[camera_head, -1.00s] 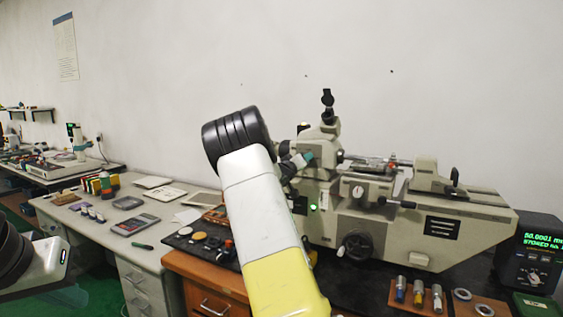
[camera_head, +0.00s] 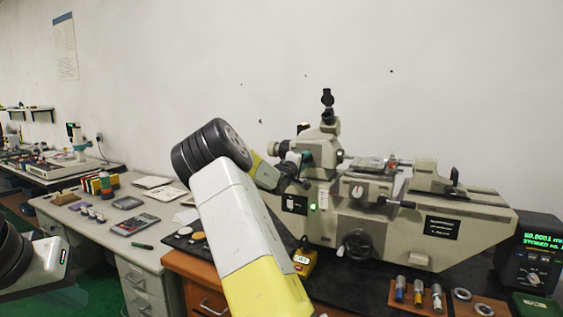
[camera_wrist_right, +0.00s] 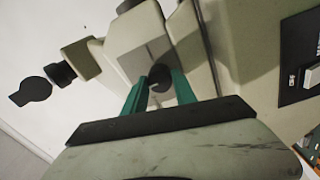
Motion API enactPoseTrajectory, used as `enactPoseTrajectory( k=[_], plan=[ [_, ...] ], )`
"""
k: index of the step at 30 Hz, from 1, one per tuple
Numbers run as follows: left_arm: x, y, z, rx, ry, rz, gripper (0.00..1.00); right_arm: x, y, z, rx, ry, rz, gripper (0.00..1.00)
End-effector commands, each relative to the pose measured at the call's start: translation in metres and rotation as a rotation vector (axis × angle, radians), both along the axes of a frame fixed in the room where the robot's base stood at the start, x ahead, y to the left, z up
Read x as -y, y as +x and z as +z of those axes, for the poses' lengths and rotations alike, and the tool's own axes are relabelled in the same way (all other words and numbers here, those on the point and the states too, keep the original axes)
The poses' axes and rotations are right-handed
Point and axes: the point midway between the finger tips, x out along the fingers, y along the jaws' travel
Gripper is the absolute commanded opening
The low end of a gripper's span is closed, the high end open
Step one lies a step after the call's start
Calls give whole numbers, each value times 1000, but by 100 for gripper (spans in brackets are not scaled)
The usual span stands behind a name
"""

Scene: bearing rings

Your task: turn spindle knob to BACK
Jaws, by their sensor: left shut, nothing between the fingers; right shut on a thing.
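The measuring machine (camera_head: 420,235) stands on the bench at the right, with an eyepiece on top. My right arm reaches up in front of its left end, and the right gripper (camera_head: 306,158) is at the head of the machine. In the right wrist view, its two green fingers are shut on a small dark spindle knob (camera_wrist_right: 158,74), one finger on each side. The knob's front is partly hidden by the fingers, and I cannot read its position marks. Only part of my left arm shows at the left edge; its fingers are out of frame.
A handwheel (camera_head: 356,245) and a lever project from the machine's front. A yellow box (camera_head: 305,262) lies below my right forearm. Gauges (camera_head: 418,292) and rings stand on a wooden board at the front right, beside a display box (camera_head: 530,252). A side table (camera_head: 100,236) holds small items.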

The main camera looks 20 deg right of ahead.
Motion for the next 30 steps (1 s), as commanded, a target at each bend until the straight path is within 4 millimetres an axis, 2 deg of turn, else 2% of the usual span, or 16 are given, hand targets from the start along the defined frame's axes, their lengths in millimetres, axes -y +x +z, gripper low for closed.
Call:
enactPoseTrajectory(
  k=[15, 16, 19, 30],
  plan=[
    [0, 0, 0, 0, 0, 0, 0, -1, 1, -1, -18, -12, 2, 0],
    [0, 0, 0, 0, 0, 0, 0, -1, 1, -1, -18, -12, 2, 35],
    [0, 0, 0, 0, 0, 0, 0, -1, 1, -1, -18, -12, 2, 55],
    [0, 0, 0, 0, 0, 0, 0, -3, -2, 0, -16, -13, 1, 55]
  ],
)
